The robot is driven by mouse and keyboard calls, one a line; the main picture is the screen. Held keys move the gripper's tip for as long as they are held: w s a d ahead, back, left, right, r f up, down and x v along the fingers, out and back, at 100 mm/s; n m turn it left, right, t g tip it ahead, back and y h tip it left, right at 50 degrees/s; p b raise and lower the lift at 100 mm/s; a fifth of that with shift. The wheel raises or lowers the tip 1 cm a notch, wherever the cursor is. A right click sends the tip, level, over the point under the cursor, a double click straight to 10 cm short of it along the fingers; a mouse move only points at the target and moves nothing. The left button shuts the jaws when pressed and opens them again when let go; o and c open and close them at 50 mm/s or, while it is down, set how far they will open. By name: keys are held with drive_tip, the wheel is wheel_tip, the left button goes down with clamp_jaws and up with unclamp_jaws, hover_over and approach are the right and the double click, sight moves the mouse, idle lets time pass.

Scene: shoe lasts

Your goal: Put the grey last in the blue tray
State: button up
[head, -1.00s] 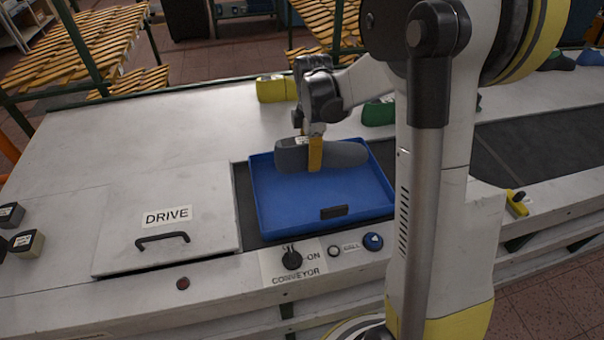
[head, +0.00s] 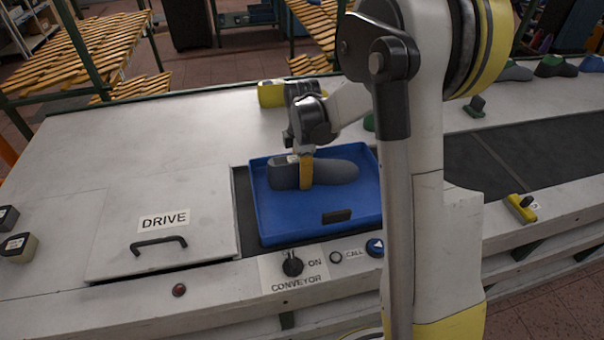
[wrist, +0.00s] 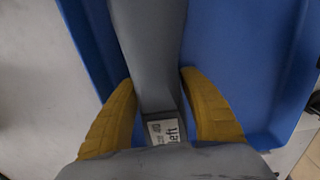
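The grey last (head: 336,171) lies lengthwise left to right within the outline of the blue tray (head: 275,222), low over its back half. I cannot tell whether it touches the tray floor. My gripper (head: 306,172) points down with its yellow fingers around the last. In the wrist view my gripper (wrist: 158,75) has one finger on each side of the grey last (wrist: 150,40), the tips against its sides. A small white label shows on the last. The blue tray (wrist: 240,60) lies beneath it.
The tray sits on the dark conveyor belt (head: 540,150). A yellow last (head: 270,94) stands behind the tray, and more lasts (head: 555,66) stand at the back right. A DRIVE cover with a handle (head: 160,243) is at left. Conveyor controls (head: 292,264) line the front edge.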

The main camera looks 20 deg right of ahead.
drive_tip(key=shift+o, duration=0.8)
wheel_tip(320, 180, up, 12)
drive_tip(key=p, duration=0.4)
drive_tip(key=shift+s+r, duration=0.1)
drive_tip(key=shift+s, duration=0.05)
drive_tip(key=s+a+r+m+t, duration=0.3)
drive_tip(key=s+a+r+m, duration=0.1)
drive_tip(key=s+m, duration=0.4)
drive_tip(key=s+a+r+m+t, duration=0.3)
drive_tip(key=s+m, duration=0.4)
drive_tip(key=s, duration=0.5)
drive_tip(key=shift+a+r+m+t, duration=0.4)
drive_tip(key=shift+a+t, duration=0.1)
drive_tip(key=shift+a, duration=0.1)
